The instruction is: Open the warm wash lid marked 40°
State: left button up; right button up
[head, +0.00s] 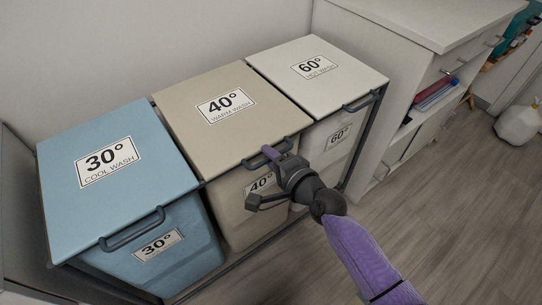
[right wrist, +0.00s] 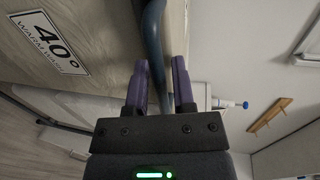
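The beige warm wash lid marked 40° (head: 235,105) lies closed on the middle hamper, between the two other lids. Its dark bar handle (head: 255,155) is at the lid's front edge. My right gripper (head: 275,153) is at the right part of that handle. In the right wrist view the handle bar (right wrist: 150,30) runs between the two purple fingers of my right gripper (right wrist: 160,65). The fingers stand apart on either side of the bar, with a narrow gap visible at the right finger. My left gripper is not in view.
The blue 30° lid (head: 110,175) is on the left and the white 60° lid (head: 320,75) on the right, both closed. A white cabinet (head: 400,60) stands to the right. Wooden floor (head: 450,200) in front is clear.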

grip_shut()
dwell(0.5)
dwell(0.3)
dwell(0.3)
